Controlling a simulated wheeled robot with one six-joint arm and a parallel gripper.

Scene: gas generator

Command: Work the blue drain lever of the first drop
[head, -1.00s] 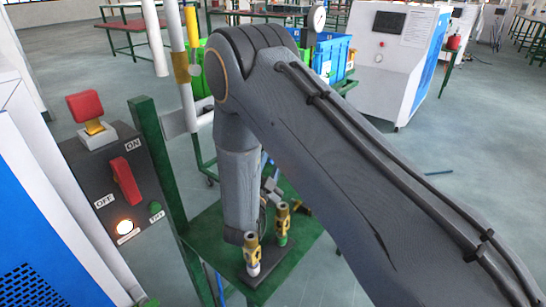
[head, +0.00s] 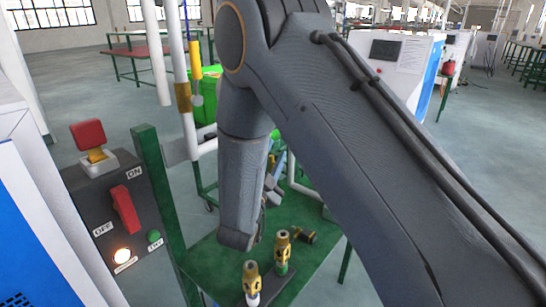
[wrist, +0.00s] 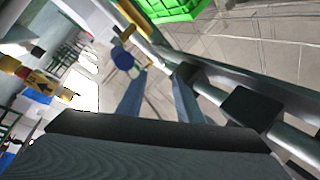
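In the wrist view a small round blue part (wrist: 122,58) sits beside a yellow pipe (wrist: 135,18), left of and beyond my fingertips. It may be the blue drain lever, but its shape is too blurred to be sure. My gripper (wrist: 162,72) shows two bluish fingers spread apart with nothing between them. The blue part lies outside the gap, and I see no clear contact. In the head view my arm covers most of the gripper and the pipework behind it, and no blue lever can be made out there.
A green table (head: 225,262) carries brass fittings (head: 282,248) below my arm. A control panel (head: 98,222) with red switches stands at the left, beside a green post (head: 158,190). A green crate (wrist: 172,8) lies beyond the gripper. Grey pipes (wrist: 235,75) run close on the right.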

